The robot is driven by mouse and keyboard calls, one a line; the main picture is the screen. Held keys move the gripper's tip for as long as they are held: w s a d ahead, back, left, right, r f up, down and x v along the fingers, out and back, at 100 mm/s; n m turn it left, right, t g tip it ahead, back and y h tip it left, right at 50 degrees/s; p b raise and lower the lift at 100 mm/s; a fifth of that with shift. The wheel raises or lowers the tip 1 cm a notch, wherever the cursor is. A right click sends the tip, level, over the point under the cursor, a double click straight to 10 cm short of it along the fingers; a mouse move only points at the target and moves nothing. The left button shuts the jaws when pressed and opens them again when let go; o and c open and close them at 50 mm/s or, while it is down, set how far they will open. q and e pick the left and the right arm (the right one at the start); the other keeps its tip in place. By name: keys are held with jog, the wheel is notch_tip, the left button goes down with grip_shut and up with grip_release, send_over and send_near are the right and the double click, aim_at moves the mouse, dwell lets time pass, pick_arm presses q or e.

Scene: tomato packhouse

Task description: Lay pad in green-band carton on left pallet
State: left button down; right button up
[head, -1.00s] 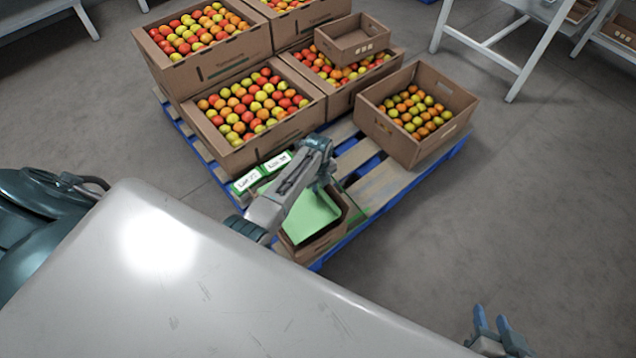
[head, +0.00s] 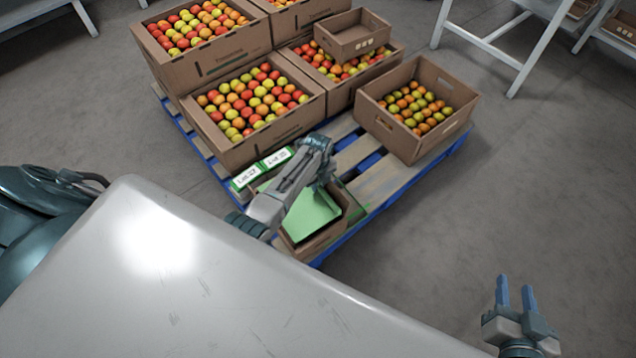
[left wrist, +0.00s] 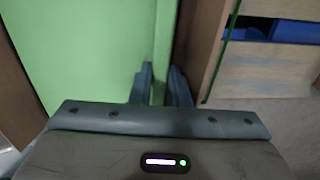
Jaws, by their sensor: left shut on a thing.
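A light green pad (head: 312,214) lies tilted in the mouth of a small brown carton (head: 318,246) at the near corner of the pallet (head: 385,190). My left gripper (head: 326,178) is at the pad's far edge, shut on it. The pad also fills the left of the left wrist view (left wrist: 85,55), with the fingers (left wrist: 163,88) at its edge. My arm hides part of the carton, and I cannot tell whether the pad rests on its contents. My right gripper (head: 516,292) is open and empty over the floor at the lower right.
Fruit-filled cartons (head: 255,145) stand at the back of the pallet, with an open fruit carton (head: 440,140) at its right. A small carton (head: 345,45) sits on one of them. Floor at right is clear.

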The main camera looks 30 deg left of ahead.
pick_arm(q)
jog(key=c, duration=1.3)
grip_release()
jog(key=c, duration=0.3)
